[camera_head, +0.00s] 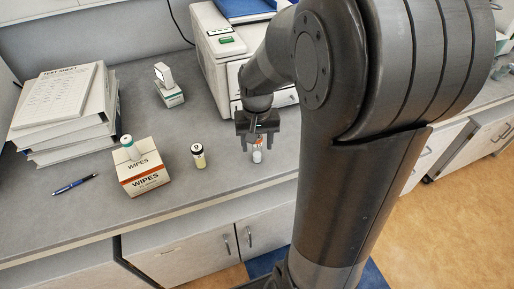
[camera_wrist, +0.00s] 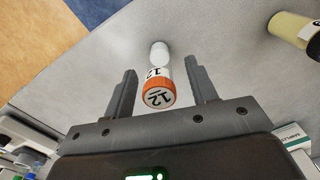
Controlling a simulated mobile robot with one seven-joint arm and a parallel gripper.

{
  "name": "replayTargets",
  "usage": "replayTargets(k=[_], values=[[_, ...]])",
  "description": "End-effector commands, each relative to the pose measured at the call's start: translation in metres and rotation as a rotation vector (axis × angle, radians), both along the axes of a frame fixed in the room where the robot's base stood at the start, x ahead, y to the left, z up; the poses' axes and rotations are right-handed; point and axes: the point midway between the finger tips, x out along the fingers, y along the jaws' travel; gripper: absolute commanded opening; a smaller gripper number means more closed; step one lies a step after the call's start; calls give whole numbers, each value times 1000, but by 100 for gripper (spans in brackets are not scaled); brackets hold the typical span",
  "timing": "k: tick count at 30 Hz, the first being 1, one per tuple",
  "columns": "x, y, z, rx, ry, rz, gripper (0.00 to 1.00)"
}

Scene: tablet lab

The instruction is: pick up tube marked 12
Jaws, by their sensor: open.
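The tube marked 12 (camera_wrist: 158,92) has an orange cap with a black 12 on it and a white rounded end. In the wrist view it lies between the two open fingers of my gripper (camera_wrist: 163,92), with a gap on each side. In the head view the same tube (camera_head: 257,153) shows below my gripper (camera_head: 258,140) at the counter's front part. I cannot tell how far the fingers reach down along it.
A black-capped tube (camera_head: 198,155) stands to the left. A pen (camera_head: 75,184), stacked binders (camera_head: 65,110), a small box (camera_head: 169,94) and a white machine (camera_head: 217,50) are around. The counter between is clear.

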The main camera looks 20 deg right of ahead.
Motion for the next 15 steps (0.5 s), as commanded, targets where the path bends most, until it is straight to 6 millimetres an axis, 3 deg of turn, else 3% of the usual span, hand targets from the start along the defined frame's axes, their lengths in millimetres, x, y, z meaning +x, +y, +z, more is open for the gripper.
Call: replayTargets(k=[3,10,15], values=[[0,0,-10,0,1,0,52],[0,0,-11,0,-1,0,52],[0,0,-10,0,-1,0,39]])
